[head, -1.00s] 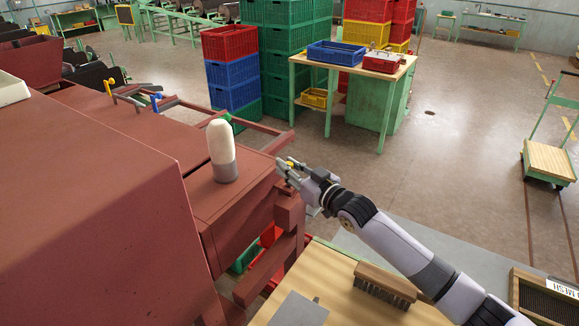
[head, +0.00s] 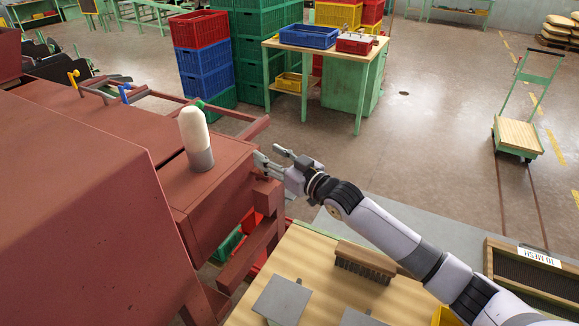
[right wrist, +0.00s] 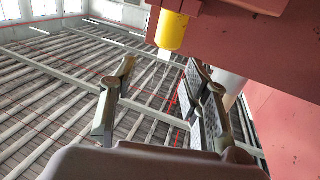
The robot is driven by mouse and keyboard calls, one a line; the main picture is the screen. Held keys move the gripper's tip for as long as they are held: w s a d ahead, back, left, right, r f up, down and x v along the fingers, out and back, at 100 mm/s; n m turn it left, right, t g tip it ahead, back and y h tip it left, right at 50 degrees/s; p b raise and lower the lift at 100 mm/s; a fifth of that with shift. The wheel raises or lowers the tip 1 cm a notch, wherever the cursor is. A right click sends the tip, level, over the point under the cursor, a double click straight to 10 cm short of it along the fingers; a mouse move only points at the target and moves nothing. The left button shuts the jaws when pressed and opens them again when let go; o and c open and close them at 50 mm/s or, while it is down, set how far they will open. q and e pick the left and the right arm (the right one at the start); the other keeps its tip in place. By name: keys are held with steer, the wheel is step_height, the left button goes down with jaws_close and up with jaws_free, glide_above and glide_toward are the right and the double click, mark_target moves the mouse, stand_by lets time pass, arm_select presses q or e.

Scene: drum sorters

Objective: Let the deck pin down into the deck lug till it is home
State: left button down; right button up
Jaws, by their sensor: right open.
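The deck pin, by its look a yellow cylinder with a pale end (right wrist: 172,32), shows at the top of the right wrist view. It sits against a red block (right wrist: 207,8), which looks like the deck lug. How deep the pin is in the lug I cannot tell. In the head view the lug (head: 267,192) is at the corner of the red machine, and the pin cannot be made out. My right gripper (head: 271,158) is beside that corner; in the right wrist view its fingers (right wrist: 158,72) are apart and empty, with the pin just beyond the tips. My left gripper is out of view.
A pale-topped grey cylinder (head: 196,140) stands on the red machine (head: 100,165). A workbench (head: 315,255) with a brush (head: 366,262) and a framed mesh (head: 530,275) is below my right arm.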

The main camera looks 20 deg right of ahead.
steer(key=v, duration=0.9)
steer(key=shift+s+d, duration=0.2)
steer(key=shift+s, duration=0.15)
steer(key=shift+a, duration=0.1)
stand_by(0.4)
